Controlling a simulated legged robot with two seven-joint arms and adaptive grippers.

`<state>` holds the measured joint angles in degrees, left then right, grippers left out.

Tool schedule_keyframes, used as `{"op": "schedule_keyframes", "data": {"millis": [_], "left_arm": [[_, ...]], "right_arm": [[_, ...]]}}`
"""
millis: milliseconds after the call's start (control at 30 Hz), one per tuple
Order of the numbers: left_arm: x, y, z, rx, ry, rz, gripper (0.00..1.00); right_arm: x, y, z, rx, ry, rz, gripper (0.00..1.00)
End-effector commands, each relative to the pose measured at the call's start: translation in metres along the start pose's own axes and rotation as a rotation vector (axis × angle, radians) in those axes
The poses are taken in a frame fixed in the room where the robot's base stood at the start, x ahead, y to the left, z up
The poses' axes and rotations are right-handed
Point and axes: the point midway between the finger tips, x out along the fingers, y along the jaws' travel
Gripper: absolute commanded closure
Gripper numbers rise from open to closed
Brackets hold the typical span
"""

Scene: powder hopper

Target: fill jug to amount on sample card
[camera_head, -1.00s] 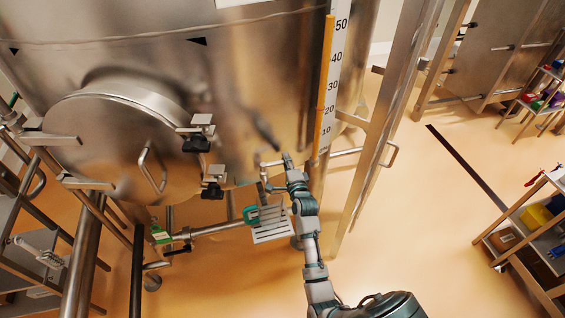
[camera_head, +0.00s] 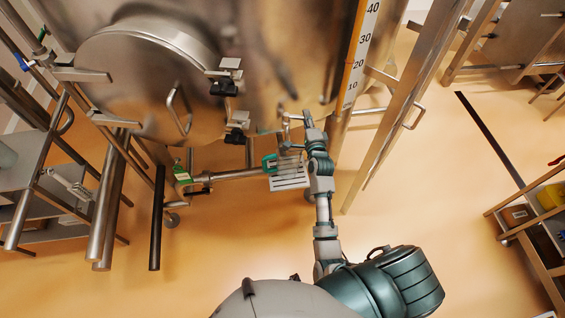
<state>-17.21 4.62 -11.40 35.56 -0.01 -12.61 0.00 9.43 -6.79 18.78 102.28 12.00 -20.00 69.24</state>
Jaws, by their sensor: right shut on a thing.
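My right gripper (camera_head: 305,121) is at the lower wall of the steel hopper (camera_head: 270,60). It is shut at a thin bent metal handle (camera_head: 288,118) by that wall; the contact is small and partly hidden. Just below hangs a pale panel with dark lines (camera_head: 290,178), with a green-edged piece (camera_head: 269,163) at its left; I cannot tell whether either is the jug or the sample card. A numbered scale strip (camera_head: 361,50) runs down the hopper's right side, showing 10 to 40. My left gripper is not in view.
A round hatch (camera_head: 150,80) with clamps is on the hopper's left. A pipe with a green tag (camera_head: 181,173) runs below it. A steel frame post (camera_head: 400,110) stands right of my arm. Shelves (camera_head: 530,215) stand at far right. The floor between is clear.

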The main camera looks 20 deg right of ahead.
Motion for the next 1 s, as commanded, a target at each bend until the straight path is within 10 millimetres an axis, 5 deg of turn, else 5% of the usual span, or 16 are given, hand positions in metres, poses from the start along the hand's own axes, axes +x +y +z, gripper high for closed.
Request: {"op": "schedule_keyframes", "data": {"millis": [1000], "left_arm": [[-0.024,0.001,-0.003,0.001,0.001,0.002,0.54]], "right_arm": [[-0.033,0.008,0.022,0.003,-0.007,0.021,1.00]]}}
